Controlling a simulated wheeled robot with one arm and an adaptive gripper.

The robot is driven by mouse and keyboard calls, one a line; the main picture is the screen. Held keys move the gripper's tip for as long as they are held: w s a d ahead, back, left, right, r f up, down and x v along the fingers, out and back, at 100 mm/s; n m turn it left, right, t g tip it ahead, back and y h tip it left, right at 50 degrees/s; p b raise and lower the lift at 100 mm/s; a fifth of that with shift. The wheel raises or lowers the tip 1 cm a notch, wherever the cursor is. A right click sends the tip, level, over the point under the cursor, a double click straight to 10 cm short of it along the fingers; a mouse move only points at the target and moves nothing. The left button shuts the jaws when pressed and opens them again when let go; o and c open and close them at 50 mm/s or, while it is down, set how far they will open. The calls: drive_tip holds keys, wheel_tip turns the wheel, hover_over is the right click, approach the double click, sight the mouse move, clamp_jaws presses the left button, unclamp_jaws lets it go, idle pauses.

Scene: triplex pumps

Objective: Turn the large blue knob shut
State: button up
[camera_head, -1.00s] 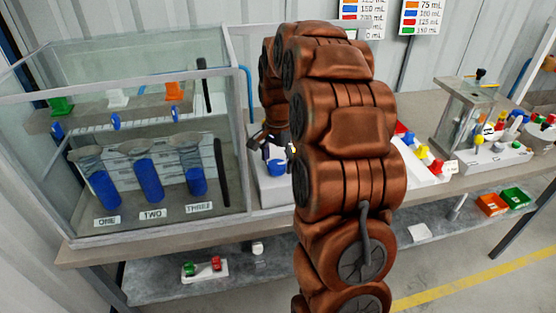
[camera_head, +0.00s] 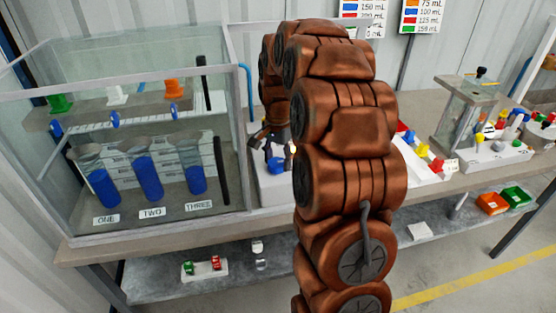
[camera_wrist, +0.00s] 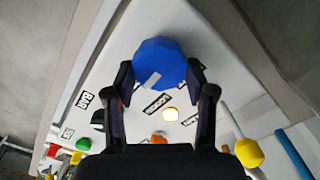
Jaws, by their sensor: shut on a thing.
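The large blue knob (camera_wrist: 160,62) is a faceted round knob with a pale mark on its face, at the upper middle of the wrist view. My gripper (camera_wrist: 160,75) has one finger on each side of the knob and is shut on it. In the head view the blue knob (camera_head: 276,165) shows on a white panel, just left of my arm. My gripper (camera_head: 273,143) is above it there, partly dark and small. My arm hides much of the panel in the head view.
A white labelled panel (camera_wrist: 205,100) lies around the knob, with a lit round light (camera_wrist: 170,114) and a yellow knob (camera_wrist: 249,153). A glass tank (camera_head: 150,215) with blue-filled beakers stands to the left. Colourful knobs (camera_head: 437,167) stand on the bench to the right.

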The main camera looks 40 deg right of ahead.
sight(276, 162)
drive_tip(key=n+b, duration=0.2)
drive_tip(key=shift+w+f+n, duration=0.1)
drive_tip(key=shift+f+n, duration=0.15)
drive_tip(key=shift+n, duration=0.15)
drive_tip(key=n+b, duration=0.3)
drive_tip(key=n, duration=0.2)
drive_tip(key=shift+a+r+n, duration=0.1)
drive_tip(key=shift+a+n, duration=0.05)
drive_tip(key=shift+n, duration=0.15)
drive_tip(key=n+b, duration=0.1)
drive_tip(key=n, duration=0.3)
drive_tip(key=shift+w+a+r, duration=0.1)
drive_tip(key=shift+a+r+n, duration=0.1)
drive_tip(key=shift+n, duration=2.3)
drive_tip(key=o, duration=1.2)
drive_tip(key=shift+c, duration=0.2)
wheel_tip(276, 162, up, 12)
